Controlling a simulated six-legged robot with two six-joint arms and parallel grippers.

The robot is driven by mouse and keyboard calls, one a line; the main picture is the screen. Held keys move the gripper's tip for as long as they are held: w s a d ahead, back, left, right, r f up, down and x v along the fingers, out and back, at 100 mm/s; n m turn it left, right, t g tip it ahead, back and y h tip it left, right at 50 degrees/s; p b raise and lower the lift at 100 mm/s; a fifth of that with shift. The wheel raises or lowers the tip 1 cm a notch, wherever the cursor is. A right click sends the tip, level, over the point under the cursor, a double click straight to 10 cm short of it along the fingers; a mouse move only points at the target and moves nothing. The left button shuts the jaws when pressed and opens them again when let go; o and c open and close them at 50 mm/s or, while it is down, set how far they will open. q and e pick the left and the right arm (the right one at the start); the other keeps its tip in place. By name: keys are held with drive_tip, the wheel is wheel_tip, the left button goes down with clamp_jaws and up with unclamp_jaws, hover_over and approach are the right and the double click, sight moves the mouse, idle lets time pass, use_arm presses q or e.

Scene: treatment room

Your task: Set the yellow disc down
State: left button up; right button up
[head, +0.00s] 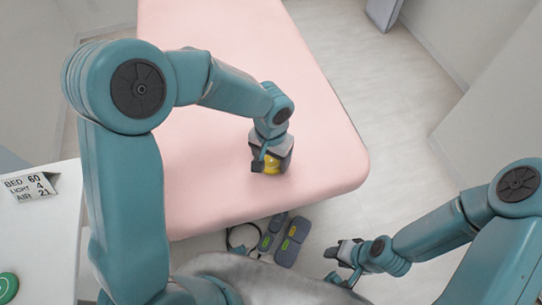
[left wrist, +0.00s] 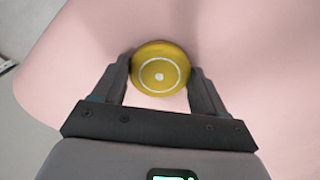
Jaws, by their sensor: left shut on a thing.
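The yellow disc (left wrist: 160,72) is round, with a pale ring and a pale centre dot on its face. My left gripper (left wrist: 160,85) is shut on it, one finger at each side. In the head view, the yellow disc (head: 272,165) shows partly between the fingers of my left gripper (head: 271,160), over the pink bed (head: 220,200) near its end. I cannot tell whether the disc touches the bed surface. My right gripper (head: 343,262) is low at the lower right, away from the bed; no object shows in it, and its finger gap is unclear.
A white table (head: 55,245) stands at the left with a sign card (head: 30,187) and a green round object (head: 7,286). Grey foot pedals (head: 287,243) and a dark cable loop (head: 241,238) lie on the floor before the bed. The bed around the disc is bare.

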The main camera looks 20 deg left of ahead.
sight(271, 161)
use_arm(q)
drive_tip(key=o, duration=1.1)
drive_tip(key=shift+o, duration=0.2)
drive_tip(key=shift+r, duration=0.1)
wheel_tip(271, 161, up, 12)
drive_tip(key=p, duration=0.2)
drive_tip(key=shift+p, duration=0.35)
